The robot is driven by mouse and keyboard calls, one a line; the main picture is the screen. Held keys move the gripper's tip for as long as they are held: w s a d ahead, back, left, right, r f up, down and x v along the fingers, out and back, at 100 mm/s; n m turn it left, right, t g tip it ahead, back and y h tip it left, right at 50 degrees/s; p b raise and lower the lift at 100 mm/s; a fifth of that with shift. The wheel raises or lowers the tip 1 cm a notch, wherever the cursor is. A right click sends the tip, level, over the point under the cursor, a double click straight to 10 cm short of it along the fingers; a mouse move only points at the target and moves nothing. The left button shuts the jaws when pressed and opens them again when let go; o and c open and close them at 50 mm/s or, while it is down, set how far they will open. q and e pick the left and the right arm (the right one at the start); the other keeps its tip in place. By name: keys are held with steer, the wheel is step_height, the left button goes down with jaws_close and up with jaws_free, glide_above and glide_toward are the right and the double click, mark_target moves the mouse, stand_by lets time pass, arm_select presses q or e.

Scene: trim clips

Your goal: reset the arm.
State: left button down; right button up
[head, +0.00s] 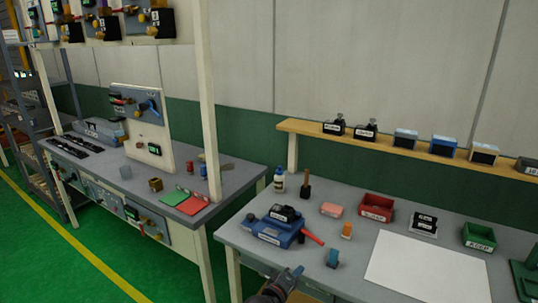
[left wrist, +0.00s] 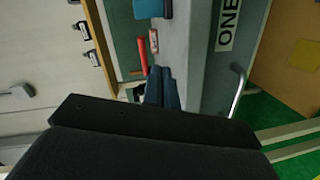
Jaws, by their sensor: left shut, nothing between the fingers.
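My left gripper (head: 294,274) is at the bottom of the head view, low at the front edge of the right-hand grey workbench (head: 238,234). Its fingers show together in the left wrist view (left wrist: 162,88), shut with nothing between them. A dark part of my own arm fills the lower part of that view. My right gripper is in neither view.
A second bench (head: 235,176) stands left, past a gap.

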arm_select(q)
steer(key=s+a+f+m+g+y, duration=0.25)
steer(key=s+a+f, duration=0.25)
steer(key=s+a, duration=0.4)
steer(key=s+a+f+m+g+y, duration=0.25)
steer(key=s+a+f, duration=0.25)
steer(key=s+a, duration=0.4)
steer(key=s+a+m+g+y, duration=0.2)
steer(key=s+a+y, duration=0.1)
steer(key=s+a, duration=0.55)
steer(key=s+a+m+g+y, duration=0.2)
steer(key=s+a, duration=0.4)
steer(key=s, duration=0.5)
step_height(320, 180, down, 34)
steer(key=d+g, duration=0.2)
steer(key=d, duration=0.1)
steer(key=s+f, duration=0.2)
steer(key=f, duration=0.4)
steer(key=s+f, duration=0.3)
steer(key=f, duration=0.3)
steer(key=shift+s+f, duration=0.35)
steer(key=shift+a, duration=0.1)
